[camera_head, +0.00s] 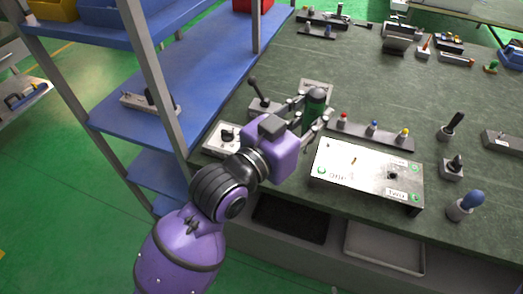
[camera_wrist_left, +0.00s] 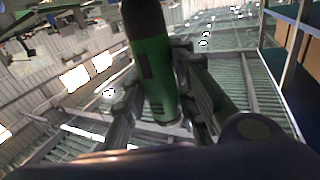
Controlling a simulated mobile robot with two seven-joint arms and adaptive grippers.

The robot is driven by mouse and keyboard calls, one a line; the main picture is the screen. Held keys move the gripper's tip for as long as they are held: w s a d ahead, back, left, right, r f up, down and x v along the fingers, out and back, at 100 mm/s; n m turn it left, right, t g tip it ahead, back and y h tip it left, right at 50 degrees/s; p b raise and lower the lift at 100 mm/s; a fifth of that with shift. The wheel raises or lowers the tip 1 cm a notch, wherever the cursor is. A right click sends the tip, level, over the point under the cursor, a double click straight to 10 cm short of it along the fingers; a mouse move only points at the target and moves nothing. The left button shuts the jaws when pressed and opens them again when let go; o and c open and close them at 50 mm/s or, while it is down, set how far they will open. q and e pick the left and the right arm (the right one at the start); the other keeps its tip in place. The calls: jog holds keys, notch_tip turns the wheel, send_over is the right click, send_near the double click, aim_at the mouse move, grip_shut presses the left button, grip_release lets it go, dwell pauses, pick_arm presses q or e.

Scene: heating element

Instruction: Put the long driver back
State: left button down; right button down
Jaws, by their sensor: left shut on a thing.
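My left gripper (camera_head: 312,116) reaches over the green workbench from the left and is shut on a driver with a green body (camera_head: 316,98). In the left wrist view the driver (camera_wrist_left: 154,72) stands between the fingers, nearly upright, with a black upper part and a green lower part. A light grey base plate with a label (camera_head: 316,86) lies just behind the gripper, partly hidden by it. I cannot tell whether the driver touches anything below it. My right gripper does not show.
A white-topped box (camera_head: 366,173) stands right of the gripper, with a strip of red, blue and yellow-capped pieces (camera_head: 374,134) behind it. A black-handled lever in a block (camera_head: 262,104) is close left. A blue-handled tool (camera_head: 466,205) stands at right. Blue shelving (camera_head: 195,70) is left.

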pick_arm(q)
jog(key=shift+a+r, duration=0.1)
jog(key=shift+a, duration=0.1)
jog(key=shift+w+a+f, duration=0.15)
jog(key=shift+f, duration=0.05)
jog(key=w+a+f+b, duration=0.2)
jog(key=w+a+f, duration=0.5)
jog(key=w+f, duration=0.4)
jog(key=shift+a+f, duration=0.3)
jog(key=shift+f, duration=0.65)
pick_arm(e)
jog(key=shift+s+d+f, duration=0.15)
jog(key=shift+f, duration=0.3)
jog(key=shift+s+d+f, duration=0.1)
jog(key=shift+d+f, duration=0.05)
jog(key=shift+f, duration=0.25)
pick_arm(q)
jog(key=shift+w, duration=0.1)
jog(key=shift+f, duration=0.35)
jog(key=c, duration=1.4)
grip_release()
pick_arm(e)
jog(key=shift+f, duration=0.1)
